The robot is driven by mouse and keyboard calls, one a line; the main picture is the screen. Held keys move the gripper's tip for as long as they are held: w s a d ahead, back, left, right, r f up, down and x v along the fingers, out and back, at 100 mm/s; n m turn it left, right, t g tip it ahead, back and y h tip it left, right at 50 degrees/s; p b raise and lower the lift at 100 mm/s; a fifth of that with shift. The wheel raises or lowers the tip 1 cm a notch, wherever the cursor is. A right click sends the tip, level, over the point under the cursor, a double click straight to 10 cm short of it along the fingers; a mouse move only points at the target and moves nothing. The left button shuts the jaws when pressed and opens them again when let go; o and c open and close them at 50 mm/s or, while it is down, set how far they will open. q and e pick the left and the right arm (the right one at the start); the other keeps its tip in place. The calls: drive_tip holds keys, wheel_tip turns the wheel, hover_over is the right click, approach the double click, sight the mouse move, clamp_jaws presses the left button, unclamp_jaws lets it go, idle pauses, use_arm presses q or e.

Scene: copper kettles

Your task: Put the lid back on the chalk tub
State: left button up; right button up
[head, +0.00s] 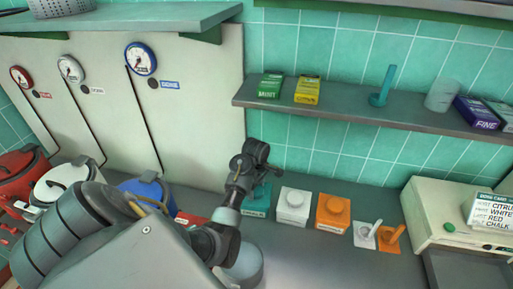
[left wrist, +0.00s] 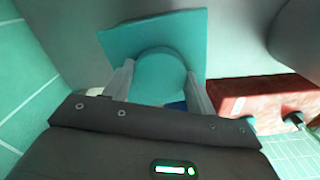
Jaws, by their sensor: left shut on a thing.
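My left gripper (head: 258,174) reaches over the back of the counter, above the teal tub (head: 254,206) with a small label on its front. In the left wrist view the fingers of the gripper (left wrist: 160,90) are shut on the round knob of a teal square lid (left wrist: 152,35). The knob sits between both fingers. Whether the lid rests on the tub or hangs just above it, I cannot tell; the gripper covers part of that spot in the head view. My right gripper is not in view.
A white tub (head: 293,207) and an orange tub (head: 332,215) stand close to the right. A shelf (head: 350,117) with small boxes runs above. A red box (left wrist: 255,97) lies beside the lid in the wrist view.

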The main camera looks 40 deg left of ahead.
use_arm(q)
drive_tip(key=shift+f, duration=0.15)
drive_tip(key=o, duration=1.1)
drive_tip(key=shift+c, duration=0.2)
